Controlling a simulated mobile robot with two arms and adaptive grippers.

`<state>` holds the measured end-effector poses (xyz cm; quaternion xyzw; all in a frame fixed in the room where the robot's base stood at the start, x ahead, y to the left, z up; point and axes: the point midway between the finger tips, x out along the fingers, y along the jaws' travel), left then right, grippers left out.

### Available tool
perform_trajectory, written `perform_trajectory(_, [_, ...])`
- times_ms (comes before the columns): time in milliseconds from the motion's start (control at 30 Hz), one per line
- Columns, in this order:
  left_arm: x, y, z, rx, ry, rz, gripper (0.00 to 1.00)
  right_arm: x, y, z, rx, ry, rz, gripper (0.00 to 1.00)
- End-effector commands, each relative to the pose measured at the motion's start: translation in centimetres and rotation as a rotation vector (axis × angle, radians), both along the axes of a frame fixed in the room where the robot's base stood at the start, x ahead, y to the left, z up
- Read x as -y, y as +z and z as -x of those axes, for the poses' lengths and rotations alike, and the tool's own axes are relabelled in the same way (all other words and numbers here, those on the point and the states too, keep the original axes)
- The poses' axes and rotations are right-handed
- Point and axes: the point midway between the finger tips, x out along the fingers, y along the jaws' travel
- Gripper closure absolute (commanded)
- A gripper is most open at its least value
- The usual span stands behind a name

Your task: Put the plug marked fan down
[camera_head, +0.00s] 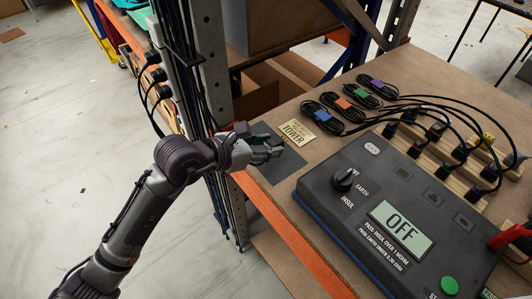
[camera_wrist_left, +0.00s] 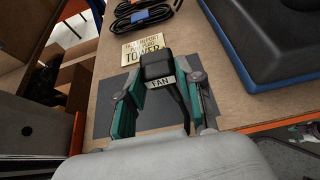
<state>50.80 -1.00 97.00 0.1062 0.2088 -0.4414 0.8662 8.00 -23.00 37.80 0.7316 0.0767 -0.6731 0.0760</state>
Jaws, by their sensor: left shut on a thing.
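The black plug with a pale label reading FAN (camera_wrist_left: 160,84) is between the fingers of my left gripper (camera_wrist_left: 158,100) in the left wrist view. A dark cable runs down from the plug between the fingers. In the head view my left gripper (camera_head: 268,147) is at the near left end of the bench, over a dark grey mat (camera_head: 278,168). The plug is hard to make out there. I cannot tell whether the plug touches the mat. The mat also shows in the left wrist view (camera_wrist_left: 108,120). My right gripper is not in view.
A card reading TOWER (camera_head: 297,133) lies beside the mat. A large tester (camera_head: 390,215) with an OFF display fills the bench to the right. Coiled cables with coloured tags (camera_head: 322,116) lie behind. A metal rack post (camera_head: 212,75) stands left of the bench.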

Motion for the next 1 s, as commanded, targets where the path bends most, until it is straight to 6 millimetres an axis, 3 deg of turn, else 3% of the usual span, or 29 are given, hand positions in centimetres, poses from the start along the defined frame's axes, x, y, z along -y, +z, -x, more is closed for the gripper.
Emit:
perform_trajectory(167, [-0.1, -1.1, -0.7, -0.003, 0.000, 0.002, 1.00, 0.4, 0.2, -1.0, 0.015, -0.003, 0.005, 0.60])
perform_trajectory(400, [-0.1, -4.2, -0.7, -0.002, 0.000, 0.001, 1.00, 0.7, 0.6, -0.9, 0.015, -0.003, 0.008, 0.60])
perform_trajectory(800, [-0.1, -4.8, -0.7, 0.001, 0.000, 0.002, 1.00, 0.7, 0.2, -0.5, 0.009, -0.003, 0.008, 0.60])
perform_trajectory(833, [-0.1, -4.8, -0.7, 0.001, 0.000, 0.002, 0.60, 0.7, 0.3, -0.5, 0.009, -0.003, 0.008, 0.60])
perform_trajectory(967, [-0.1, -4.7, -0.7, 0.001, 0.000, 0.001, 0.39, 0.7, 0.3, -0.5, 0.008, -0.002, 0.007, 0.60])
perform_trajectory(1000, [-0.1, -4.7, -0.7, 0.001, 0.000, 0.001, 0.39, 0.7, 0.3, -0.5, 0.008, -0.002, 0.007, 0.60])
